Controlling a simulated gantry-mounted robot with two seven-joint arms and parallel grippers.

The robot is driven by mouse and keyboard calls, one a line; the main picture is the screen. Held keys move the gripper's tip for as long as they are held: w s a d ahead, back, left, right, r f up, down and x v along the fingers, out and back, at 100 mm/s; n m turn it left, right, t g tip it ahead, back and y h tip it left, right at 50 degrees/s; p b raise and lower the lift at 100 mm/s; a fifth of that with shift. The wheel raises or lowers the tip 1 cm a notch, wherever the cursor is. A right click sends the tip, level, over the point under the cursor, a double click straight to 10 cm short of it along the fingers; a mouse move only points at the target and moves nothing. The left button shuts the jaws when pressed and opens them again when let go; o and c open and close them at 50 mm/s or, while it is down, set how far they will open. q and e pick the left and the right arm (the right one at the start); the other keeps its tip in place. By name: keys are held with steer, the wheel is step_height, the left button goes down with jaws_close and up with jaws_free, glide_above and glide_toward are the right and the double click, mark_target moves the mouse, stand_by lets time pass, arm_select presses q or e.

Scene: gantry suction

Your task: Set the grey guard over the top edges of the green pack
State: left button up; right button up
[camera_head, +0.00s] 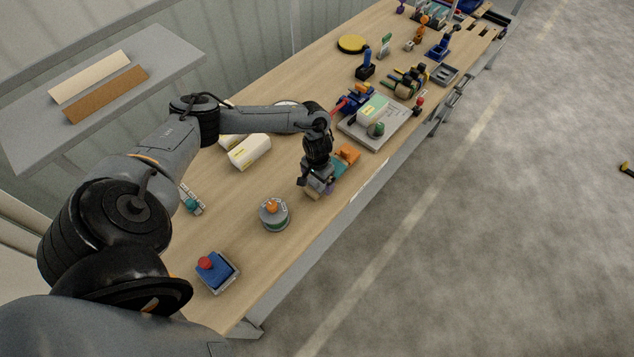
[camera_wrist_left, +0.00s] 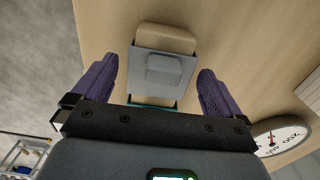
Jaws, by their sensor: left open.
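The grey guard (camera_wrist_left: 162,72) sits over a beige block in the left wrist view, with a raised part on its top. My left gripper (camera_wrist_left: 157,78) is open, with one purple finger on each side of the guard and a gap to both. In the head view my left gripper (camera_head: 319,186) points down at the near edge of the bench and largely hides the guard. A pale green pack (camera_head: 371,108) rests on a grey tray (camera_head: 357,132) beyond the gripper. My right gripper is not in view.
A teal piece (camera_head: 343,166) with an orange block (camera_head: 348,153) lies close beside the gripper. A round grey device with an orange knob (camera_head: 273,213) and a blue box with a red button (camera_head: 216,271) stand nearer. White-yellow boxes (camera_head: 250,151) lie left.

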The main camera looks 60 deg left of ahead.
arm_select(q)
steer(key=shift+f, duration=0.25)
steer(key=shift+c, duration=0.3)
steer(key=c, duration=0.9)
steer(key=shift+c, duration=0.2)
steer(key=shift+r, duration=0.15)
